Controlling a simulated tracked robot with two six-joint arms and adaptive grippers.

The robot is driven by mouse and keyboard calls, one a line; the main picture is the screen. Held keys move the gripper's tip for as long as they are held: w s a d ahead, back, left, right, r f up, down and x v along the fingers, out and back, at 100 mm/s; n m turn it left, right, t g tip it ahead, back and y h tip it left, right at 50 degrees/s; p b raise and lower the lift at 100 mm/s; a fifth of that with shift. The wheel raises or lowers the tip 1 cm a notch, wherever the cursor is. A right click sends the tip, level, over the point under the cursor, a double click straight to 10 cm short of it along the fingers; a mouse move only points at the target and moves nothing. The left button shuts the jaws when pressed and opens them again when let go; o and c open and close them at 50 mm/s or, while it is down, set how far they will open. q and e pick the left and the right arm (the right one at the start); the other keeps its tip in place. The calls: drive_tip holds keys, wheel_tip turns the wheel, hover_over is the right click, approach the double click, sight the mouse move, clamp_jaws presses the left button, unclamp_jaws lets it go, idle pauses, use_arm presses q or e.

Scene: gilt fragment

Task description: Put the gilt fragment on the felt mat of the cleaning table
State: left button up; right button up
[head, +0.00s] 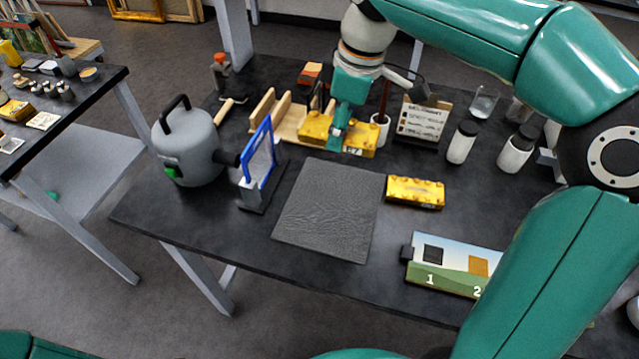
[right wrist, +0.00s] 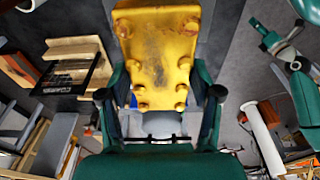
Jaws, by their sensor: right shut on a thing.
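My right gripper (head: 341,132) is shut on a yellow-gold gilt fragment (head: 316,126), a studded block, at the back of the cleaning table (head: 200,215). The fragment also fills the middle of the right wrist view (right wrist: 157,50), between the two fingers. It is near the wooden rack, behind the mat; its exact height is hard to tell. The dark grey felt mat (head: 330,212) lies flat and bare in the middle of the table. A second, similar gilt block (head: 415,192) lies just right of the mat. My left gripper is out of view.
A grey canister (head: 187,147) and a blue-framed stand (head: 258,160) stand left of the mat. A wooden rack (head: 279,112) is behind. White bottles (head: 461,144) and a sign (head: 423,119) stand back right. A numbered board (head: 452,263) lies front right.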

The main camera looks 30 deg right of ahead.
drive_tip(key=b, duration=0.1)
hover_over(332, 204)
wheel_tip(332, 204, down, 15)
drive_tip(key=shift+s+d+f, duration=0.1)
drive_tip(key=shift+f, duration=2.35)
drive_tip(key=o, duration=0.8)
drive_tip(key=shift+f, duration=0.1)
drive_tip(key=o, duration=0.4)
drive_tip(key=shift+o, duration=0.2)
